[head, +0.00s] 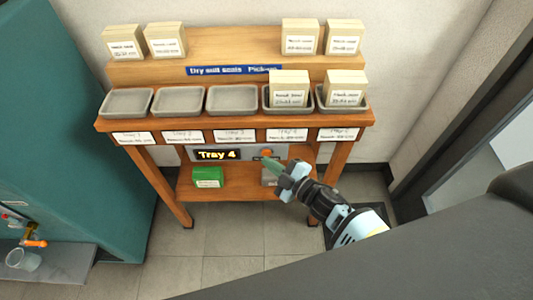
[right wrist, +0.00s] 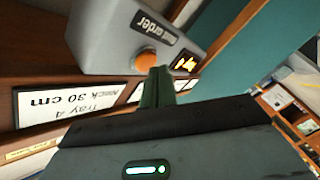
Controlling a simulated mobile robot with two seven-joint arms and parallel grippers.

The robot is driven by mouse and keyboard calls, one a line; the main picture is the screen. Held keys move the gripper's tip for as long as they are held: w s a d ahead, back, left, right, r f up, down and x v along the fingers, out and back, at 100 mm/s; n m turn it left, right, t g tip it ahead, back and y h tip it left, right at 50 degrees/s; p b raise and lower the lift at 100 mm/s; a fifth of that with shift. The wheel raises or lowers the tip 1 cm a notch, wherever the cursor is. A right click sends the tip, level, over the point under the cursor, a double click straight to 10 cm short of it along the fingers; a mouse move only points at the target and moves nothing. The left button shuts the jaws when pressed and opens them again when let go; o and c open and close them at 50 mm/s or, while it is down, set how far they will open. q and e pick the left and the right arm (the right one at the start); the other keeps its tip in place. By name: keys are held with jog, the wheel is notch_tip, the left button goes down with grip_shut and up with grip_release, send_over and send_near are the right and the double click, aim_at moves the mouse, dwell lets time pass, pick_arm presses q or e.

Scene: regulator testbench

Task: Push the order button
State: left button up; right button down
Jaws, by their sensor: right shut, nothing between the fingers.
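The order button (right wrist: 146,62) is a round orange knob on a grey box (right wrist: 165,30) labelled "order" in the right wrist view. In the head view the button (head: 266,153) shows as a small orange spot under the front edge of the shelf. My right gripper (head: 268,162) is shut and empty, its green fingertips close to the button. In the right wrist view the fingertips (right wrist: 159,76) appear just beside the button; I cannot tell whether they touch it. My left gripper is not in view.
The wooden shelf (head: 120,123) carries several grey trays; the left three are empty and the right two hold boxes. More boxes stand on the upper step. A green box (head: 208,177) sits on the lower shelf. A teal cabinet (head: 75,120) stands at left.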

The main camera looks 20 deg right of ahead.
jog(key=shift+w+d, duration=0.1)
jog(key=shift+w, duration=0.35)
dwell(0.9)
jog(key=shift+s, duration=0.2)
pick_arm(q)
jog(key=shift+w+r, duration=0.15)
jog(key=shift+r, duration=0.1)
pick_arm(e)
jog(key=shift+s+a, duration=0.2)
jog(key=shift+s, duration=0.45)
jog(key=shift+s, duration=0.1)
pick_arm(q)
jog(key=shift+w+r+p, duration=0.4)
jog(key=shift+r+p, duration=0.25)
jog(key=shift+p, duration=0.05)
pick_arm(e)
jog(key=shift+s+a, duration=0.25)
jog(key=shift+s, duration=0.55)
jog(key=shift+s+a, duration=0.2)
jog(key=shift+s, duration=0.55)
jog(key=shift+s+a, duration=0.25)
jog(key=shift+s, duration=0.55)
